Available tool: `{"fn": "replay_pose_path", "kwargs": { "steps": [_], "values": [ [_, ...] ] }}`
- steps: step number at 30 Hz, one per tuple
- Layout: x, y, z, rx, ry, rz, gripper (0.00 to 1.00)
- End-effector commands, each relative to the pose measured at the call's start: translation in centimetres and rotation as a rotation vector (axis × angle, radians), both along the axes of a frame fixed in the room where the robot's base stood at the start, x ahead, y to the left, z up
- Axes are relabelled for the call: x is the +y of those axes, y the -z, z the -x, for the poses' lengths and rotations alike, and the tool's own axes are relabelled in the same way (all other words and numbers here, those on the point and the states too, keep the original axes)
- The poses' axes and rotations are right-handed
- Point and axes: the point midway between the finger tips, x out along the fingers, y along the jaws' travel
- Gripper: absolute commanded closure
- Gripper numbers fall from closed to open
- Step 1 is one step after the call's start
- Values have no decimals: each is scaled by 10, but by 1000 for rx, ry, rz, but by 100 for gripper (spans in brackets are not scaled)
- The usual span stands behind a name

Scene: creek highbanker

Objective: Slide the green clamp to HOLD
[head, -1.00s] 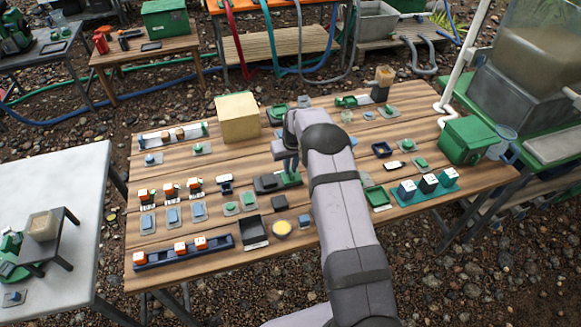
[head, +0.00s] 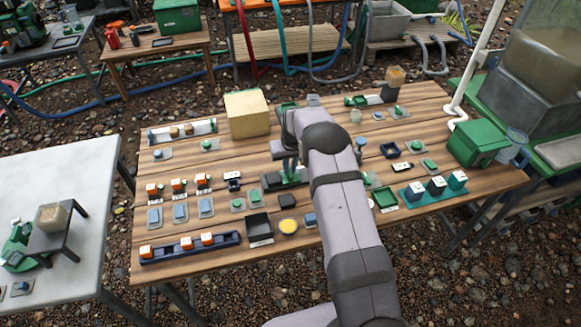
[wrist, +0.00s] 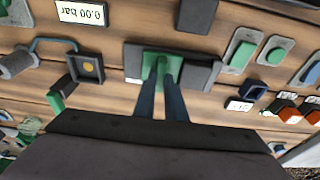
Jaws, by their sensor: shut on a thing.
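The green clamp (wrist: 161,62) sits on a grey and dark rail fixture (wrist: 133,58) on the wooden table. In the wrist view a dark block (wrist: 200,75) stands right beside it. My gripper (wrist: 161,82) reaches down with both fingers shut on the clamp's upright green part. In the head view my gripper (head: 288,168) is over the table's middle, and the clamp (head: 294,176) shows partly beneath it, right of the dark block (head: 272,182). My arm hides part of the fixture. I cannot read a HOLD mark in either view.
A pale box (head: 247,115) stands behind the fixture. A black tray (head: 259,228) and a yellow disc (head: 288,226) lie in front. A gauge reading 0.00 bar (wrist: 80,12) is near in the wrist view. Small switches and blocks crowd the table.

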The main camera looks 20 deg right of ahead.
Motion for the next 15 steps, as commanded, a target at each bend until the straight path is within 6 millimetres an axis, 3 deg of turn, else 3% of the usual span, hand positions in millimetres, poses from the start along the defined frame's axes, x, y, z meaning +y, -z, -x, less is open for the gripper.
{"fn": "replay_pose_path", "kwargs": {
  "steps": [15],
  "values": [
    [10,1,1,3,-3,-8,100]
  ]
}}
